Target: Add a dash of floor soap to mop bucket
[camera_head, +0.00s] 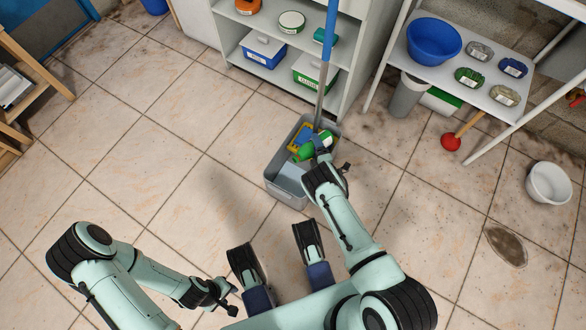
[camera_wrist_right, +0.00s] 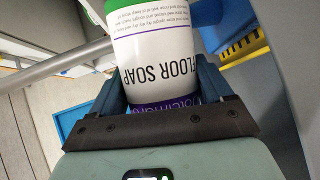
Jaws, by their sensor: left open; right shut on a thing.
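The grey mop bucket (camera_head: 290,189) stands on the tiled floor in the middle of the head view. A mop with a blue handle (camera_head: 330,28) rises from its far end. My right gripper (camera_head: 322,147) is above the bucket, shut on the floor soap bottle (camera_head: 304,153). The bottle looks tilted, its green end over the bucket. In the right wrist view the white-and-green bottle (camera_wrist_right: 165,50) sits between the fingers, its label upside down. Its mouth and any liquid cannot be made out. My left gripper (camera_head: 230,298) is open and empty, low at the left.
A yellow part (camera_head: 296,134) shows inside the bucket. A white shelf unit (camera_head: 345,85) with boxes stands just behind it. A rack with a blue basin (camera_head: 434,41) is at the right. A red plunger (camera_head: 452,142) and a white bowl (camera_head: 549,184) are on the floor.

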